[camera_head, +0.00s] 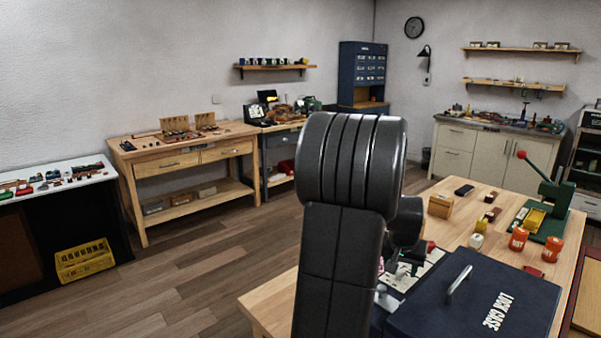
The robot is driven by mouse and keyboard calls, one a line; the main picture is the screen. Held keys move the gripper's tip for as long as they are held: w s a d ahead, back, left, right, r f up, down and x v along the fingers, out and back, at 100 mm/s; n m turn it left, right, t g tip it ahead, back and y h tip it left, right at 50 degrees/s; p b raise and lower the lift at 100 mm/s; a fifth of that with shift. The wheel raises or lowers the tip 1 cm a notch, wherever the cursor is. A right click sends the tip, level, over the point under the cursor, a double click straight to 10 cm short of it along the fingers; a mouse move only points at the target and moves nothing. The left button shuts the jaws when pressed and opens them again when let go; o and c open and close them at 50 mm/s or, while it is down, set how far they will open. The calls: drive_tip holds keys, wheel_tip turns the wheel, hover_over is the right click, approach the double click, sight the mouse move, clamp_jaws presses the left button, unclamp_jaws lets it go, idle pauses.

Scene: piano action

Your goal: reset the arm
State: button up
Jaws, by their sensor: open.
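My dark arm rises through the middle of the head view, with its thick ribbed joint at the top. A further dark part of the arm shows just right of that joint, over the near wooden table (465,207). I see nothing held.
A dark blue case lettered "LOCK CASE" (470,300) lies on the near table, right of my arm. Beyond it are orange jars (518,238), a green press with a red-knobbed lever (553,205) and a wooden block (440,206). Open floor (200,285) lies to the left.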

drive_tip(key=shift+d+n+t+y+p, duration=0.15)
drive_tip(key=shift+n+t+y+p, duration=0.35)
drive_tip(key=shift+n, duration=1.2)
drive_tip(key=shift+d+n+y, duration=0.1)
drive_tip(key=shift+n+y, duration=0.7)
drive_tip(key=shift+n, duration=1.1)
